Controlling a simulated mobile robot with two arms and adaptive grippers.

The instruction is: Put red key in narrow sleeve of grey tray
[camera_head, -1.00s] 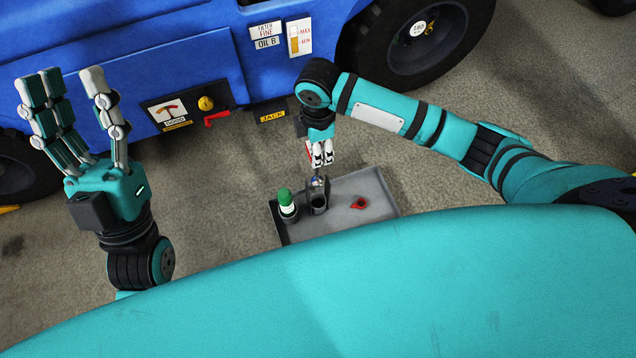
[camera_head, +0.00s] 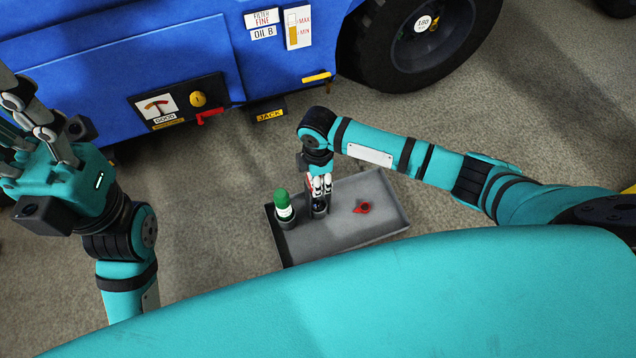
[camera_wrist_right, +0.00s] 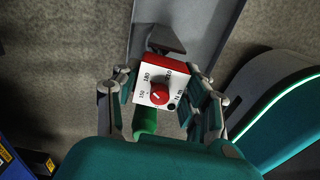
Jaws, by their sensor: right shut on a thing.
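The red key, with a red body and a white dial face marked in N m, is between the fingers of my right gripper (camera_head: 319,187); its face shows in the right wrist view (camera_wrist_right: 155,84). The right gripper is shut on it, pointing down just above the narrow sleeve (camera_head: 319,210) of the grey tray (camera_head: 345,228). The fingers hide the key's lower part, and I cannot tell how deep it sits in the sleeve. My left gripper (camera_head: 38,118) is open and empty at the far left, partly out of view.
A green-capped bottle (camera_head: 284,207) stands in a wider holder left of the narrow sleeve. A small red piece (camera_head: 362,207) lies on the tray to the right. A blue machine (camera_head: 110,60) with a wheel (camera_head: 425,45) stands behind. The tray's right end is clear.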

